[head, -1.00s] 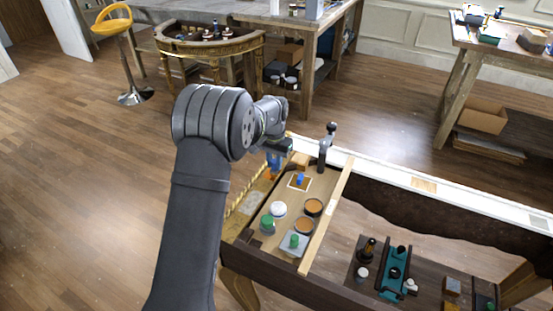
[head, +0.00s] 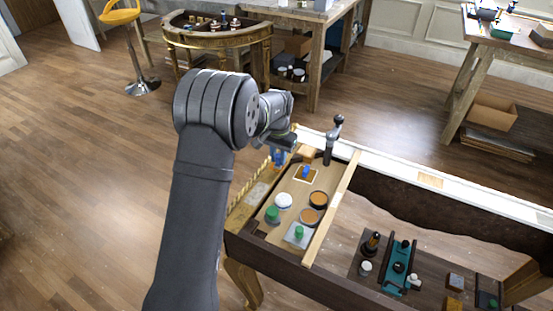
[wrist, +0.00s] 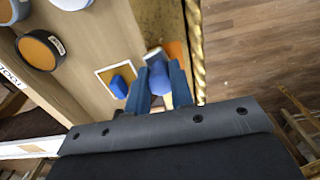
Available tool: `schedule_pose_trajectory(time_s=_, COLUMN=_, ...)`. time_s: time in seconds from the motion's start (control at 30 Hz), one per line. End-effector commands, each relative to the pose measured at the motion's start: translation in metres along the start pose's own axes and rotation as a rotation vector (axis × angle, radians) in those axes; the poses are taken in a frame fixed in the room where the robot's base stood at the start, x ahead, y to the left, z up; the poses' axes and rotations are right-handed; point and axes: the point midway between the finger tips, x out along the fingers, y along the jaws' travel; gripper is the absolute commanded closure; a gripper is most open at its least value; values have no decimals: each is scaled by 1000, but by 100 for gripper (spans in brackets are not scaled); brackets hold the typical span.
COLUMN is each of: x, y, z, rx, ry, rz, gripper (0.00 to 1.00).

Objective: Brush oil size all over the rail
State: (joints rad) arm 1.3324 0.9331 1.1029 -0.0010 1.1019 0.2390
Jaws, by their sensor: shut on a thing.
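My gripper (wrist: 160,88) is shut on a blue-handled tool (wrist: 158,74), which looks like a brush. In the head view my gripper (head: 279,157) is at the far left corner of the console, partly hidden by my wrist. A grey part and an orange-brown part show beyond the handle in the wrist view; I cannot tell whether the tip touches anything. The rail (head: 253,196) is a narrow ochre strip along the console's left end, edged by gold beading (wrist: 196,45). In the wrist view its patchy brown-gold surface (wrist: 160,18) lies beside the tool.
A board right of the rail carries a blue knob on a pale square (head: 305,172), white (head: 283,201) and orange-topped jars (head: 318,199), and green-knobbed items (head: 299,233). A dark upright clamp (head: 333,142) stands at the back edge. A pale batten (head: 331,210) bounds the board.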

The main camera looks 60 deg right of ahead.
Motion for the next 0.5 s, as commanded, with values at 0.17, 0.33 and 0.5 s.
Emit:
schedule_pose_trajectory(time_s=0.17, x=0, y=0, z=-11, rx=0, ry=0, rz=0, gripper=100)
schedule_pose_trajectory(time_s=0.33, x=0, y=0, z=-21, rx=1, ry=-1, rz=0, gripper=100)
schedule_pose_trajectory(time_s=0.5, x=1, y=0, z=-32, rx=1, ry=0, rz=0, gripper=100)
